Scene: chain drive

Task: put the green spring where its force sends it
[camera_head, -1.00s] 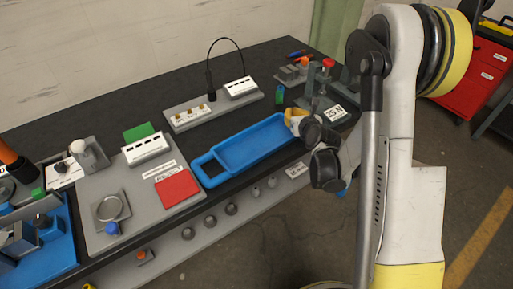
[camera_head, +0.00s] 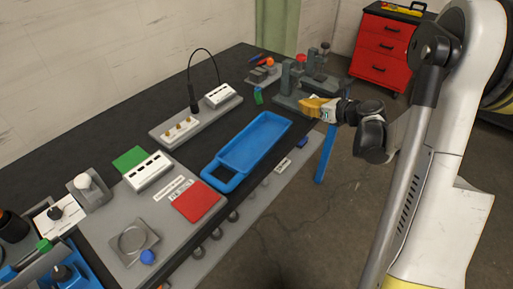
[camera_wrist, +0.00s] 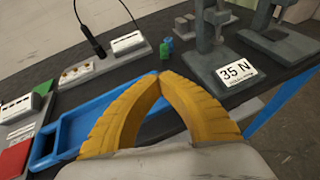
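A small green piece (camera_head: 258,95), probably the green spring, stands on the dark bench beyond the blue tray. In the wrist view the green piece (camera_wrist: 165,49) is beyond my fingertips, with a blue part at its top; its coils are too small to make out. My gripper (camera_head: 304,106) is to the right of it, near the front edge of the bench. In the wrist view its yellow fingers (camera_wrist: 162,78) meet at the tips with nothing between them. A grey press-like stand (camera_wrist: 205,55) bears a "35 N" label (camera_wrist: 238,71), to the right of the fingers.
The empty blue tray (camera_head: 217,181) lies left of my gripper. Another grey stand (camera_wrist: 283,42) is farther right. A grey board with a black cable (camera_head: 194,100) is behind the tray. A red pad (camera_head: 199,200) and a red drawer cabinet (camera_head: 388,45) also show.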

